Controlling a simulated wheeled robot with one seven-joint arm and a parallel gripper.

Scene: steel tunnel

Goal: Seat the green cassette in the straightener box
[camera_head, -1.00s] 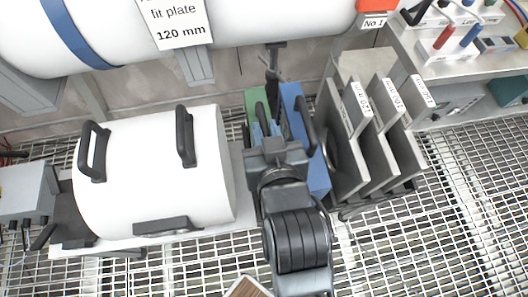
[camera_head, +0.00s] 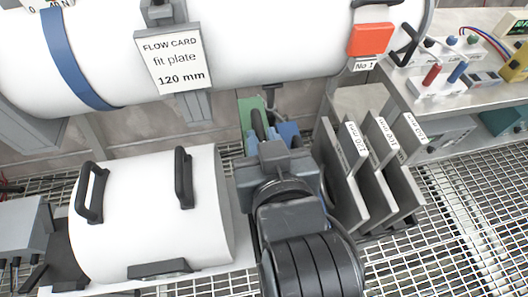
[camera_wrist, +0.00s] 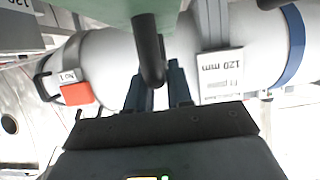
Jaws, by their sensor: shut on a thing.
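The green cassette (camera_head: 249,118) shows in the head view just beyond my gripper (camera_head: 268,133), its lower part hidden by my gripper and arm. In the wrist view its green body (camera_wrist: 105,12) fills the top, with a dark rounded handle (camera_wrist: 149,52) hanging towards my gripper (camera_wrist: 160,85). The blue-grey fingers are shut on the handle, though the contact itself is partly hidden. I cannot tell for sure which part is the straightener box; a large white drum-shaped housing (camera_head: 145,215) with black handles stands to the left.
A white tunnel pipe (camera_head: 250,40) crosses behind, carrying a flow card (camera_head: 174,62) reading "fit plate 120 mm". A rack of upright grey plates (camera_head: 370,180) stands close on the right. A bench (camera_head: 460,75) with electrical gear is at far right. The floor is open grating (camera_head: 470,200).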

